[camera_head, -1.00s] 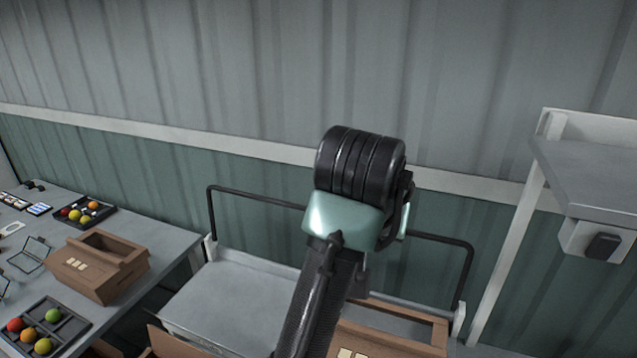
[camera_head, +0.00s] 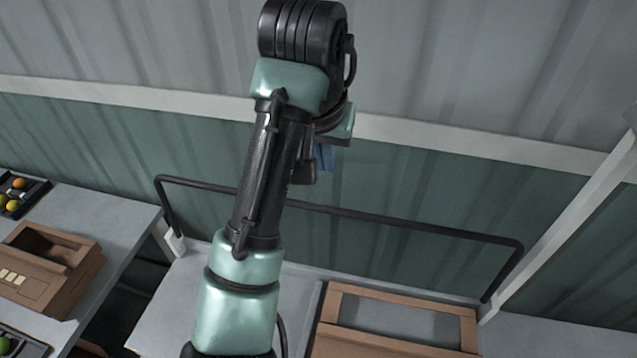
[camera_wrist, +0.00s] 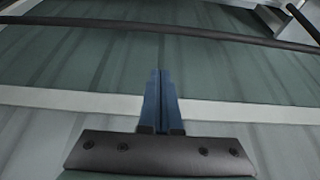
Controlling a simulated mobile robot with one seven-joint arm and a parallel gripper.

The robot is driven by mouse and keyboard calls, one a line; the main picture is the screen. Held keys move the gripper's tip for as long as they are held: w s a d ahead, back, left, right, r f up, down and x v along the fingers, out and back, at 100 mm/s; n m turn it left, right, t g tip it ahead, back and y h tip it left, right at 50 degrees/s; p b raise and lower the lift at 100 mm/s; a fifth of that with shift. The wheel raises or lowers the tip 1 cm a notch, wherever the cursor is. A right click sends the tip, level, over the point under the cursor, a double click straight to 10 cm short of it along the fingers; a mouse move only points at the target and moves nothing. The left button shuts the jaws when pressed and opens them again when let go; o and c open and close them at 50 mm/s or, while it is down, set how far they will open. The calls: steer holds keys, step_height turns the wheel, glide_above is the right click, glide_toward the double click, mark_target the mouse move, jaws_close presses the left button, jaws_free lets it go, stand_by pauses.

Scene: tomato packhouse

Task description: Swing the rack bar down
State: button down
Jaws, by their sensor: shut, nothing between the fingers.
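The rack bar (camera_head: 415,223) is a thin black tube bent into a wide U. It stands raised at the back of a grey rack (camera_head: 178,300), its two legs running down to pale brackets at the rack's sides. It also crosses the top of the wrist view (camera_wrist: 180,31). My gripper (camera_head: 325,158) has blue fingers, partly hidden behind my arm in the head view. In the wrist view the fingers (camera_wrist: 159,78) are together and empty, apart in the picture from the bar. My arm hides part of the bar's left half.
A brown open box (camera_head: 395,345) sits on the rack. To the left, a grey table (camera_head: 125,207) carries another brown box (camera_head: 50,285) and a dark tray (camera_head: 22,203) of coloured fruit. A corrugated wall (camera_head: 440,60) stands behind, and a pale slanted post (camera_head: 575,235) at right.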

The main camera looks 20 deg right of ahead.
step_height(320, 180, down, 8)
steer(key=p, duration=0.3)
steer(key=shift+f, duration=0.2)
stand_by(0.5)
steer(key=shift+w, duration=0.1)
